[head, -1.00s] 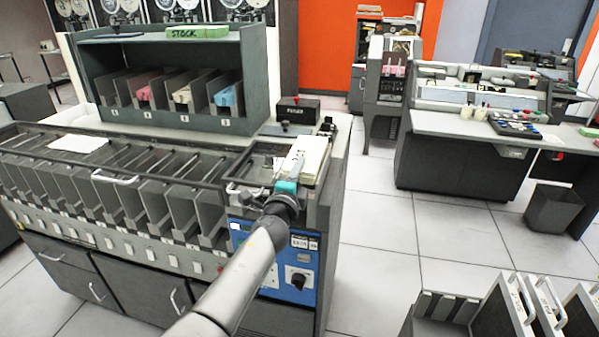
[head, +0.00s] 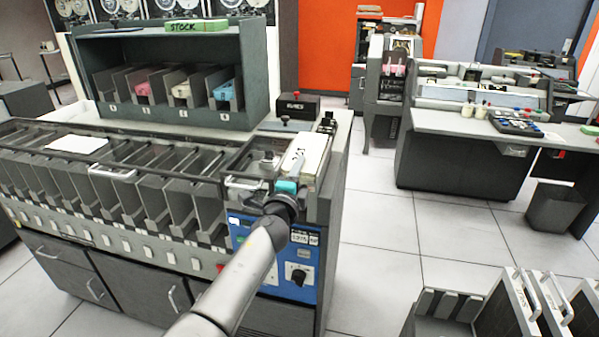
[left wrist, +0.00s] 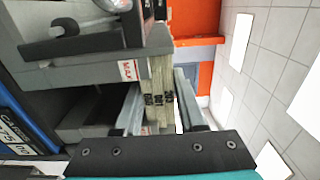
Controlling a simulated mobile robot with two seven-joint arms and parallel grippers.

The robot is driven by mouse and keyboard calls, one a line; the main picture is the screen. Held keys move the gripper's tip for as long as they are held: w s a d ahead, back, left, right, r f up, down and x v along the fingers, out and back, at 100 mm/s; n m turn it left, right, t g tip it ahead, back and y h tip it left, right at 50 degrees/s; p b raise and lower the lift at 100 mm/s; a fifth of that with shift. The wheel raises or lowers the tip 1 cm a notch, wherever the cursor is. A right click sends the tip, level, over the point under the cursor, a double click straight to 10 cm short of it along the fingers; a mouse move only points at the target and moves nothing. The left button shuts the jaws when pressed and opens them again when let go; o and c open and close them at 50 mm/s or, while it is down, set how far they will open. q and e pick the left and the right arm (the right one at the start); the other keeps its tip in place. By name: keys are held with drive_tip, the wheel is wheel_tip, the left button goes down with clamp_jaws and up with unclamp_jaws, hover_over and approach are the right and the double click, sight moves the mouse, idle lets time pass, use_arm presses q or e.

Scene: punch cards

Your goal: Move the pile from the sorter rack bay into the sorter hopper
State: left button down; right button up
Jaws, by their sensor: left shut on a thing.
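A cream pile of cards (head: 303,152) with dark marks is at the hopper end of the grey sorter, at its right top corner. My left gripper (head: 289,186) reaches it from the front and is shut on it. In the left wrist view the pile (left wrist: 160,82) stands between the two grey fingers (left wrist: 157,110), against a grey wall with a red-marked label. The sorter hopper (head: 262,165) is partly covered by the pile and gripper, so I cannot tell whether the pile rests on its floor. The rack's leftmost bay (head: 108,95) looks empty. My right gripper is out of view.
The stock rack (head: 255,75) holds pink, cream and blue piles in its other bays. A black box (head: 298,106) stands behind the hopper. Sorter pockets (head: 110,190) run leftward under a dark rail. A blue control panel (head: 290,262) is below my gripper. Open floor lies right.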

use_arm(q)
drive_tip(key=shift+s+f, duration=0.1)
drive_tip(key=shift+f, duration=0.45)
drive_tip(key=shift+f+b, duration=0.4)
drive_tip(key=shift+b, duration=0.1)
drive_tip(key=shift+r, duration=0.15)
drive_tip(key=shift+f+b, duration=0.5)
drive_tip(key=shift+b, duration=0.25)
